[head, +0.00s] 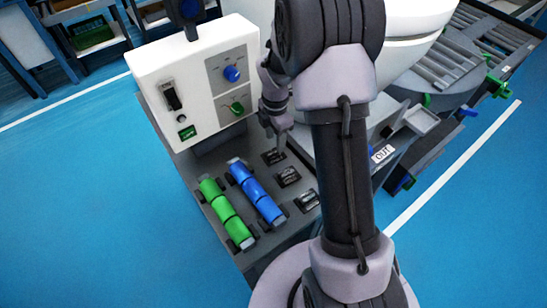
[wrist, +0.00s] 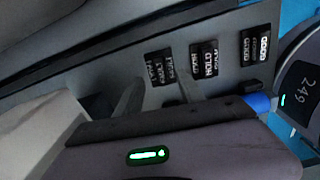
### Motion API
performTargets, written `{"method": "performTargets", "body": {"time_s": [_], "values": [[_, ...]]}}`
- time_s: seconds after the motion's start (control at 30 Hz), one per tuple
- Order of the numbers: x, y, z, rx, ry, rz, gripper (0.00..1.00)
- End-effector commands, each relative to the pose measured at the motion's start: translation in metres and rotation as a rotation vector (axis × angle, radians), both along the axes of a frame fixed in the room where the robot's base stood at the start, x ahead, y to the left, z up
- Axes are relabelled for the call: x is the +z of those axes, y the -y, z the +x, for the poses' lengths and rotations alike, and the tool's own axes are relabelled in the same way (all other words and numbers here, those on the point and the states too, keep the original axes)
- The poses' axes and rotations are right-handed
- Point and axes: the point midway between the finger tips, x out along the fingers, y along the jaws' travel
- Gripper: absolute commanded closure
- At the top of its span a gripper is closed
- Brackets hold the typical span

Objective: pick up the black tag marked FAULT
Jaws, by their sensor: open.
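Three black tags with white lettering sit in a row on the grey bench top. The leftmost tag in the wrist view (wrist: 159,67) has blurred lettering that seems to read FAULT; it is the farthest of the row in the head view (head: 273,156). The middle tag reads HOLD (wrist: 204,56) and the right one GOOD (wrist: 255,46). My gripper (head: 279,139) is open and points down just above the far tag. In the wrist view its two fingers (wrist: 156,85) stand apart, one to each side of that leftmost tag, with nothing visibly held.
A white panel box (head: 195,80) with blue and green knobs stands behind the bench's left part. A green roller (head: 226,213) and a blue roller (head: 256,193) lie left of the tags. A tray labelled OUT (head: 382,153) is on the right. Blue floor surrounds the bench.

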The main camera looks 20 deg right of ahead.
Motion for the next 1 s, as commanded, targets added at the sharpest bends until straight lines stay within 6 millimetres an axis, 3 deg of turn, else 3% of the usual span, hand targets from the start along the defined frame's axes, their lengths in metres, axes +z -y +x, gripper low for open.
{"method": "performTargets", "body": {"time_s": [0.3,0.5,0.73,1.0], "values": [[-0.053,-0.004,-0.003,0.001,-0.001,0.0,0.55],[-0.052,-0.004,-0.003,0.0,0.0,0.0,0.55],[-0.052,-0.004,-0.003,0.0,0.0,0.0,0.98],[-0.052,-0.004,-0.003,0.0,0.0,0.0,1.0]]}}
